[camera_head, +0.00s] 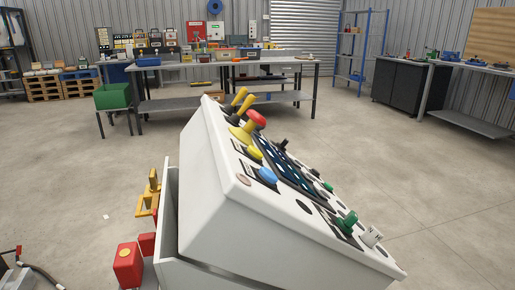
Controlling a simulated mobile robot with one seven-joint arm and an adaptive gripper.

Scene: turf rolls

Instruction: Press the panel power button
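A white control panel box (205,170) stands close in front, tilted in the picture, with its sloped face to the right. A green knob (347,218) and a white knob (372,235) are near the lower right edge. The labels are too small to read, so I cannot tell which one is the power button. My gripper is not in view.
A red box with a yellow top (127,262) and a yellow bracket (148,203) are left of the panel. A workbench (190,104) and a green bin (112,96) stand behind. Dark cabinets (398,85) are at the back right. The concrete floor to the right is clear.

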